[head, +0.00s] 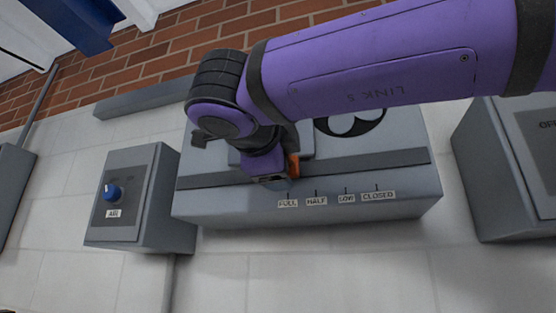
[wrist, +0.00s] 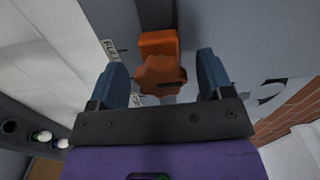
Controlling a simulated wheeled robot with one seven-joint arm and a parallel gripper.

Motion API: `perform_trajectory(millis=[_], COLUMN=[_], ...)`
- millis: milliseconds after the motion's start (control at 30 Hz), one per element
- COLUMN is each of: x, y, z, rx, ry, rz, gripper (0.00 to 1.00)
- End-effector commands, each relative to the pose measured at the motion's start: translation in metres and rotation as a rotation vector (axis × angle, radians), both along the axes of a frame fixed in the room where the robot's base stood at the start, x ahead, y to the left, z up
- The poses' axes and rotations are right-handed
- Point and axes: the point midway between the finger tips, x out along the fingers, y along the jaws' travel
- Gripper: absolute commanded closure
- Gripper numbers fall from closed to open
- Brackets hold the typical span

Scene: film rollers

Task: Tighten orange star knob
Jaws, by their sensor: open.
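The orange star knob (wrist: 160,72) shows in the wrist view with its lobed end toward the camera and an orange block-like part behind it. My gripper (wrist: 162,62) is open, with one blue-grey finger on each side of the knob. Gaps show between both fingers and the knob, so neither appears to touch it. In the head view only a sliver of the orange knob (head: 294,166) shows beside my gripper (head: 270,178), above the FULL label (head: 288,203). My wrist hides the rest.
The wide grey box (head: 400,208) has a dark slot and labels FULL, HALF, LOW and CLOSED. A grey box with a blue knob (head: 112,192) stands left. Another grey box (head: 500,190) stands right. A brick wall (head: 150,65) is behind.

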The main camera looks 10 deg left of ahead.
Motion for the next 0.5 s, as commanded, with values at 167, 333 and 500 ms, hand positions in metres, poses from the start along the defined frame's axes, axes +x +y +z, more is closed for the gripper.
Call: perform_trajectory(millis=[167, 333, 500], x=[-0.012, -0.042, -0.074], y=[0.001, 0.004, 0.007], z=[0.000, 0.001, 0.000], rx=[0.000, 0.000, 0.000], ry=[-0.001, -0.002, -0.001], rz=[0.001, 0.004, 0.004], gripper=[0.27, 0.27, 0.27])
